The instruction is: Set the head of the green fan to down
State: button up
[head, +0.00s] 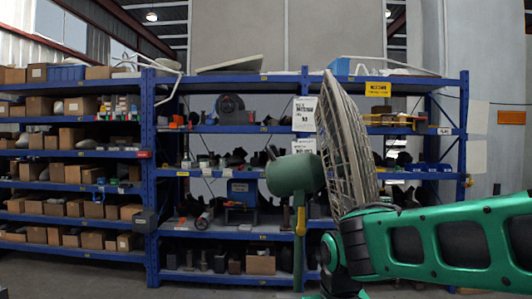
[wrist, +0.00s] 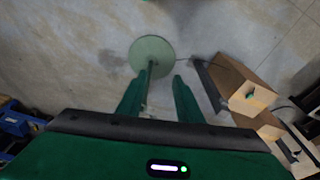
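The green fan stands left of my arm in the head view. Its rounded green motor housing (head: 293,176) is on the left and its beige grille (head: 345,145) faces right. The grille leans, its top further left than its bottom, so the head points slightly upward. The fan's pole (head: 299,245) runs down below the housing. In the wrist view, its round green base (wrist: 151,53) lies on the floor beyond the fingertips. My gripper (wrist: 160,77) is open, fingers apart. The thin pole shows close to the left finger; contact cannot be told. The fan head is not recognisable in the wrist view.
My green arm (head: 440,245) reaches in from the right, close to the grille's lower edge. Blue shelves (head: 225,235) with boxes and parts stand behind the fan. In the wrist view, cardboard boxes (wrist: 250,97) stand at right and bare floor (wrist: 60,60) lies at left.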

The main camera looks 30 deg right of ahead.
jog(key=w+a+r+n+t, duration=0.1)
jog(key=w+a+r+t, duration=0.1)
jog(key=w, duration=0.5)
jog(key=w+a+r+n+t, duration=0.2)
jog(key=w+a, duration=0.1)
jog(key=w, duration=0.3)
jog(key=m+t+h, duration=0.7)
jog(key=h, duration=0.5)
send_near(266, 148)
jog(key=x, duration=0.5)
jog(key=shift+d+m, duration=0.1)
jog(key=shift+m, duration=0.2)
jog(key=x, duration=1)
jog(key=shift+w+d, duration=0.1)
jog(key=shift+w, duration=0.15)
grip_shut()
